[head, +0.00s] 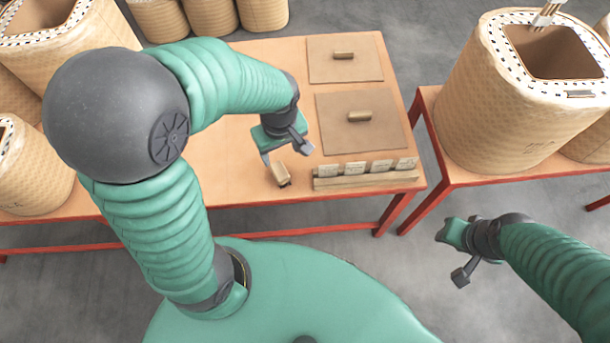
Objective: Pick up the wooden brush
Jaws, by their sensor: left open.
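The wooden brush (281,175) appears to be the small tan block with a dark end near the table's front edge, left of the wooden rack. My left gripper (270,158) is open and points down just above and behind it. A pale finger shows close to the block's far end. I cannot tell whether it touches. My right gripper (447,238) is over the floor at the right, away from the table. Its fingers are too unclear to tell open from shut.
A wooden rack (366,178) with several small blocks stands right of the brush. Two flat boards with handles (343,57) (388,140) lie behind it. A large wrapped coil (515,110) stands on the right table. Other coils (28,175) stand at left.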

